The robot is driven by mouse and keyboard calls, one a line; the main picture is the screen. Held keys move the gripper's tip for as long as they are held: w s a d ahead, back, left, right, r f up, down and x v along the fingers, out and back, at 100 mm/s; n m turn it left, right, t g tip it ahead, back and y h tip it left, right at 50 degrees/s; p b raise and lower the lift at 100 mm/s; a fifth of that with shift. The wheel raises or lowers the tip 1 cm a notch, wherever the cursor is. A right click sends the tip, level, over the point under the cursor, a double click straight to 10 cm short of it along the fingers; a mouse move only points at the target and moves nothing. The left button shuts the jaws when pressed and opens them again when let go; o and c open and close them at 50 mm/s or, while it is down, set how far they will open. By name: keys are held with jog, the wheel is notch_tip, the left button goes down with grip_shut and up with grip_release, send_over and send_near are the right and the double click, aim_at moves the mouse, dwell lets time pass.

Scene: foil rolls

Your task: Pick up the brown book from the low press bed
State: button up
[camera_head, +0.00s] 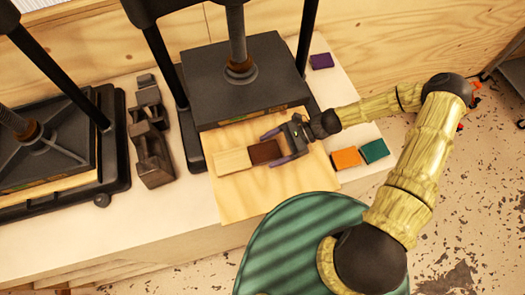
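The brown book (264,152) is small and dark, lying on the pale wooden board (245,203) of the low press bed, in front of the press's dark plate. My gripper (274,147) comes in from the right with its two purple-grey fingers spread apart. One finger is on the far side of the book's right end and the other on its near side. I cannot tell whether either finger touches the book or how high they are above the board.
A pale block (232,161) lies just left of the brown book. The press plate (243,80) hangs close behind. Orange (346,158) and green (374,150) books lie to the right, a purple one (321,61) at the back. Left are a dark tool (151,140) and another press (45,150).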

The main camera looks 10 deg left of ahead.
aim_at(272, 150)
jog(key=c, duration=0.8)
jog(key=shift+r, duration=0.1)
notch_tip(272, 150, up, 10)
jog(key=b, duration=0.3)
